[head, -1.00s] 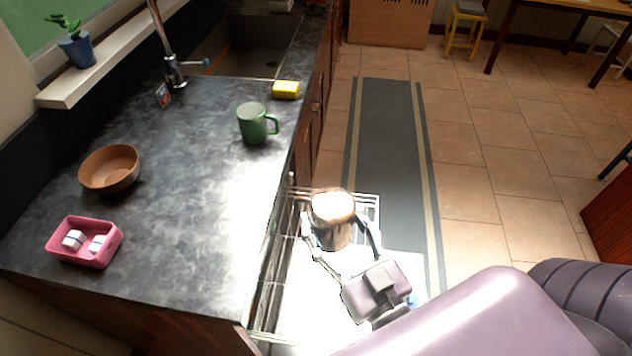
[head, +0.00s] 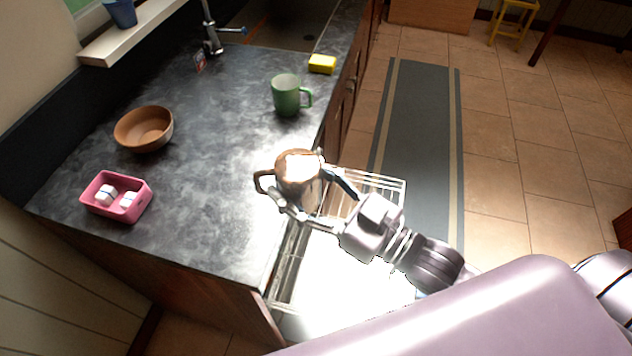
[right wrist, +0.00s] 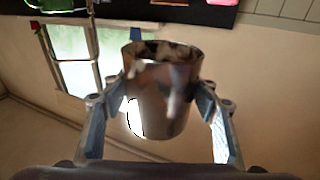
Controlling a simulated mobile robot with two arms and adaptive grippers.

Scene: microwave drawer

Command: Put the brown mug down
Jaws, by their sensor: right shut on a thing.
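The brown mug (head: 298,174) is held in my right gripper (head: 312,198), whose fingers lie on both sides of it. In the head view the mug appears over the counter's right edge, beside the open dishwasher rack, with its handle to the left. The right wrist view shows the mug (right wrist: 162,95) between the two fingers (right wrist: 160,115), its rim toward the top of the picture. Whether its base touches anything cannot be told. My left gripper is not in view.
The dark counter (head: 215,130) has free room in its middle. On it are a green mug (head: 286,97), a brown bowl (head: 144,130), a pink tray (head: 98,205) with white pieces and a yellow sponge (head: 322,64). The wire rack (head: 375,185) is pulled out at the right.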

